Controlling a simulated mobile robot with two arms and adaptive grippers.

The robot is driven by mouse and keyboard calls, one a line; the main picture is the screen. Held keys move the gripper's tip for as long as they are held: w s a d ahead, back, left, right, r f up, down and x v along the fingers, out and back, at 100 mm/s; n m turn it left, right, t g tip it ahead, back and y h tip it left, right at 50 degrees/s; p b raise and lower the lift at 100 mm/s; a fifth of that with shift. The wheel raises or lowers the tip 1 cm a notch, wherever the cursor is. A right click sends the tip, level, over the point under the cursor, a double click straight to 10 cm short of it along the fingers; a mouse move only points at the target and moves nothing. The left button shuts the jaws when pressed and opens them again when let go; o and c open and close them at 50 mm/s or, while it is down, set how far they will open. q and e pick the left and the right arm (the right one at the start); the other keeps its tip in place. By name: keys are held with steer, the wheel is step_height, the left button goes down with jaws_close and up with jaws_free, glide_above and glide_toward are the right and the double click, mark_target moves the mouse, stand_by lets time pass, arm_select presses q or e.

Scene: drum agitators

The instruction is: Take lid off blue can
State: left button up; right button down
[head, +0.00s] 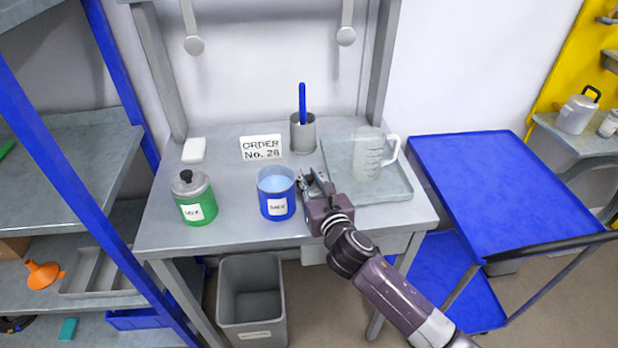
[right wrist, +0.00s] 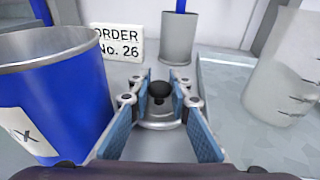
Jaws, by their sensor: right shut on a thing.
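The blue can (head: 276,206) stands upright on the grey workbench with its top open and a light blue inside showing. A white label is on its front. It also shows at the left of the right wrist view (right wrist: 62,100). My right gripper (head: 312,178) is just right of the can, low over the bench. It is shut on a grey lid with a dark round knob (right wrist: 159,90), which shows between its fingers in the right wrist view. I cannot tell whether the lid touches the bench. My left gripper is not in view.
A lidded green can (head: 196,206) stands at the left. Behind are a white block (head: 194,150), an order sign (head: 261,148) and a grey cup (head: 303,138) with a blue stick. A clear jug (head: 368,158) stands on a tray (head: 395,189) at the right. A bin (head: 250,326) is below.

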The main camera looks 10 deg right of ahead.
steer(key=c, duration=1.8)
jaws_free()
steer(key=shift+f, duration=0.15)
steer(key=shift+s+r, duration=0.1)
steer(key=shift+r, duration=0.1)
